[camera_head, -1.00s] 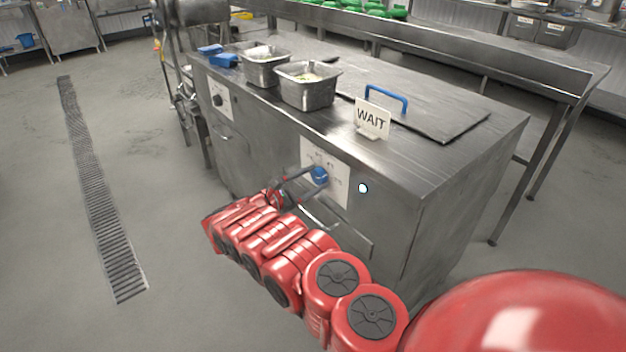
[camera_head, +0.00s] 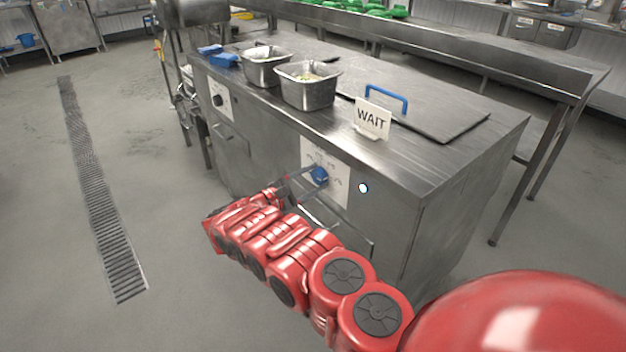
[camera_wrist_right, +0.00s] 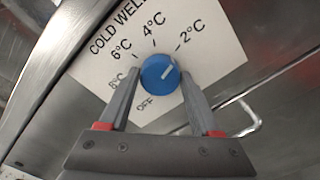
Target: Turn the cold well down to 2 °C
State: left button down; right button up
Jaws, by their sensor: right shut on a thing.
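The cold well's round blue knob (camera_wrist_right: 158,76) sits on a white dial plate (camera_wrist_right: 215,40) marked OFF, 8, 6, 4 and 2 °C. Its white pointer line is toward the upper right, on the 2 °C side and a little clockwise of that mark. My right gripper (camera_wrist_right: 161,74) is shut on the knob, one finger on either side. In the head view, the knob (camera_head: 319,176) is on the counter's front, with my right gripper (camera_head: 316,177) at it. My left gripper is out of view.
A WAIT sign (camera_head: 372,118) and a lid with a blue handle (camera_head: 386,97) are on the counter top (camera_head: 440,165). Two metal pans (camera_head: 308,92) stand farther left. Another dark knob (camera_head: 218,100) is on the front at left. A bar handle (camera_head: 345,236) is below the dial.

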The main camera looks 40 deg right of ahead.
jog(key=o, duration=1.4)
jog(key=shift+c, duration=0.2)
jog(key=shift+a, duration=0.1)
jog(key=s+a, duration=0.1)
jog(key=a, duration=1.6)
jog(key=shift+s+a+b, duration=0.15)
jog(key=shift+s+b, duration=0.05)
jog(key=shift+b, duration=0.1)
